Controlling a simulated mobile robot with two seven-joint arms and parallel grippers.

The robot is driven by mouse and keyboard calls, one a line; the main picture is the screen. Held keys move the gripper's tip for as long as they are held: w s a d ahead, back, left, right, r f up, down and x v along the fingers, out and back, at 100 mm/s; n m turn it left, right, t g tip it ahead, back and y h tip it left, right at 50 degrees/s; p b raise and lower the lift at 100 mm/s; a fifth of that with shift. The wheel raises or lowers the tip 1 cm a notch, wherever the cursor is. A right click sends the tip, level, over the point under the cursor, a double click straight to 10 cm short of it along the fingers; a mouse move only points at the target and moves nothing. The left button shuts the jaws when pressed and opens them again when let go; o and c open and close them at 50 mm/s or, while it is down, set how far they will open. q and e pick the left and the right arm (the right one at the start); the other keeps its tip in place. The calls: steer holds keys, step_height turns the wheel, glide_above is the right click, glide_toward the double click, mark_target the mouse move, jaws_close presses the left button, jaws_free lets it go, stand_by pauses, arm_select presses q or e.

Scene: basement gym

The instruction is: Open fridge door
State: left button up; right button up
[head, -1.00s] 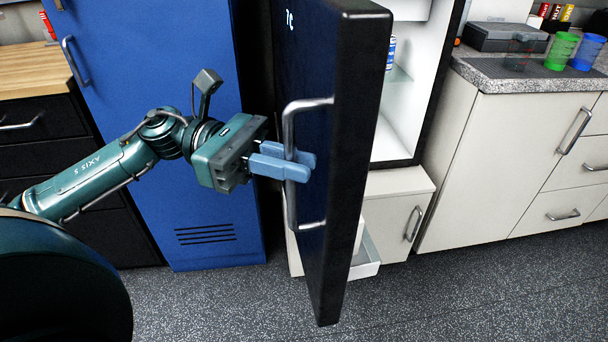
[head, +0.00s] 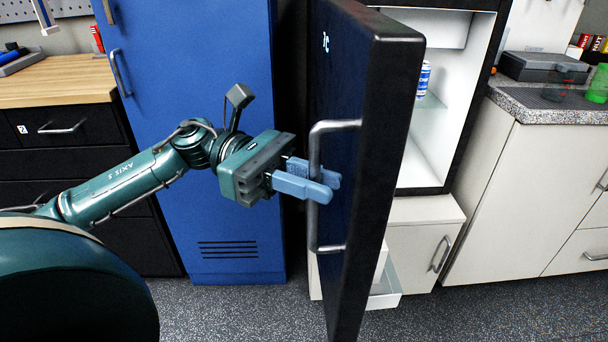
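The fridge door (head: 385,150) is dark and stands swung open, seen nearly edge-on in the middle of the head view. Its grey bar handle (head: 315,185) is on the door's left face. The white fridge interior (head: 455,110) shows behind and to the right of the door, with a blue-and-white can (head: 423,79) on a glass shelf. My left gripper (head: 318,186) has its blue fingers at the handle, one on each side of the bar. They look closed around it, though contact is partly hidden. My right gripper is not in view.
A blue locker (head: 215,130) stands behind my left arm. A wood-topped dark drawer unit (head: 60,85) is at the left. White cabinets (head: 540,200) with a speckled counter are at the right. Dark speckled floor (head: 235,312) is clear in front.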

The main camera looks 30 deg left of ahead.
arm_select(q)
steer(key=a+b, duration=0.1)
steer(key=a, duration=1.2)
steer(key=shift+s, duration=0.3)
